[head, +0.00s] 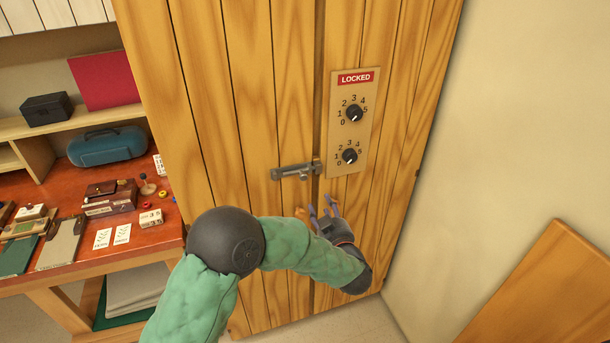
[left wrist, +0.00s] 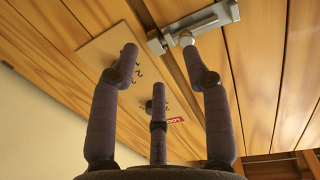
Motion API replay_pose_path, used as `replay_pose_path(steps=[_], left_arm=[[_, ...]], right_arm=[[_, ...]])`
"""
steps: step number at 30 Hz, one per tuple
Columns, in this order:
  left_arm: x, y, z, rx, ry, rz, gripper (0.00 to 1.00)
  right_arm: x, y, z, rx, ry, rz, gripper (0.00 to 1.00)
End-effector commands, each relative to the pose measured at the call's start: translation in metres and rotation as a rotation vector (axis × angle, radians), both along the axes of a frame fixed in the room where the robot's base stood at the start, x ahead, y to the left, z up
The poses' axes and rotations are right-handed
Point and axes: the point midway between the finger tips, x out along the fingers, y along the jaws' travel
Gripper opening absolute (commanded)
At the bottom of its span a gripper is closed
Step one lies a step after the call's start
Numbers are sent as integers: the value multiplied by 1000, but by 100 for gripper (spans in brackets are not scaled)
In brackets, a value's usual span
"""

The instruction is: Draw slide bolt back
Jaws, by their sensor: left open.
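A grey metal slide bolt (head: 296,171) sits across the gap between two wooden door panels (head: 280,100) in the head view. It also shows near the top of the left wrist view (left wrist: 195,27), running up to the right. My left gripper (head: 324,208) is just below and right of the bolt, with its fingers spread and nothing between them. In the left wrist view, the right fingertip (left wrist: 187,40) overlaps the bolt's small knob area; I cannot tell whether it touches. My right gripper is not in view.
A plate with two dials (head: 352,125) and a red LOCKED label (head: 356,78) is above and right of the bolt. A red-topped workbench (head: 130,235) with small boxes and cards stands left. A wooden board (head: 545,290) leans at the lower right.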

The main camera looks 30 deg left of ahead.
Motion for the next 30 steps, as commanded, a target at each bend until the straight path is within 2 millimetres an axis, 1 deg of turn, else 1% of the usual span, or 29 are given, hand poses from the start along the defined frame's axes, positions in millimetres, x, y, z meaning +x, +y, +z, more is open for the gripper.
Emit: replay_pose_path(steps=[1, 2, 4, 6, 11, 19, 24, 30], left_arm=[[-4, 3, 14, 11, -20, 32, 48], [-7, 5, 20, 17, -27, 48, 48], [-10, 8, 28, 28, -38, 75, 48], [-11, 12, 31, 31, -43, 90, 48], [-1, 26, 30, 33, -43, 96, 48], [30, 62, 29, 32, -44, 94, 48], [46, 80, 29, 31, -43, 92, 48], [56, 91, 30, 32, -43, 90, 48]], right_arm=[[0, 0, 2, 0, 1, -1, 40], [0, 0, 3, 0, 1, -1, 40], [0, 0, 3, 0, 1, -1, 40], [0, 0, 3, 0, 1, -1, 40], [0, 0, -2, 0, 0, -1, 40], [0, 0, -12, 0, 0, 0, 40], [0, 0, -17, 0, 0, 0, 40], [0, 0, -19, 0, 0, 0, 40]])
